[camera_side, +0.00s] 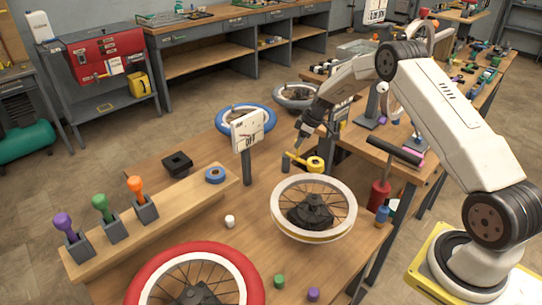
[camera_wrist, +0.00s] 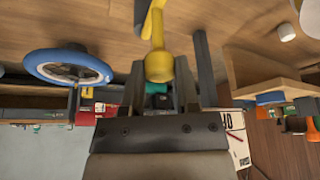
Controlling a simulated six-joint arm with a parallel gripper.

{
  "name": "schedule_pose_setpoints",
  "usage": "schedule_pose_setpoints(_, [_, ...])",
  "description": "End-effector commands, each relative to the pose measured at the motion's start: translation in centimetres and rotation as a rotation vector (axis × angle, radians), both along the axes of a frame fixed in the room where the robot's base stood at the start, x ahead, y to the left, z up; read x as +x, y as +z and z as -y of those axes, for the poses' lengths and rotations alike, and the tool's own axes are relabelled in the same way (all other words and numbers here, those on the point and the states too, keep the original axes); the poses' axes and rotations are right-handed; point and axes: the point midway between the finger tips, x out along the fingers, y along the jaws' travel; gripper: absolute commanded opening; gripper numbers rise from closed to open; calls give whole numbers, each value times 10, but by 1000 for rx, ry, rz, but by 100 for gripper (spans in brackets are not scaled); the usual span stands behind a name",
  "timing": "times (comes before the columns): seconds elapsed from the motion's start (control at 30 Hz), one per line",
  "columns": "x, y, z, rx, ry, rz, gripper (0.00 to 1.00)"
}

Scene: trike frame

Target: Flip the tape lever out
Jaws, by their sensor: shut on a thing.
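A yellow lever-like part (camera_side: 313,164) with a rounded end lies beside the far edge of the white-rimmed wheel (camera_side: 282,226). In the wrist view the yellow part (camera_wrist: 158,62) lies between the two dark fingers. My gripper (camera_side: 297,146) reaches down to it from above and is shut on it. The gripper also shows in the wrist view (camera_wrist: 168,35). The exact contact is small in the side view, and whether the part touches the wheel cannot be told.
A blue-rimmed wheel (camera_side: 262,118) and an OFF sign (camera_side: 247,131) stand behind. A red-rimmed wheel (camera_side: 250,273) is in front.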

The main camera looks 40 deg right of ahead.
Motion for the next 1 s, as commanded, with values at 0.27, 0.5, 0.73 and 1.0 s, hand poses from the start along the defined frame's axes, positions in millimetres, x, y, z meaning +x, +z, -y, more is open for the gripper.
schedule_pose_setpoints(0.27, [0,0,0,0,4,-1,0])
schedule_pose_setpoints(0.5, [0,-1,0,0,4,-1,74])
schedule_pose_setpoints(0.73, [0,0,0,1,3,-1,76])
schedule_pose_setpoints(1.0, [-1,4,1,0,3,0,76])
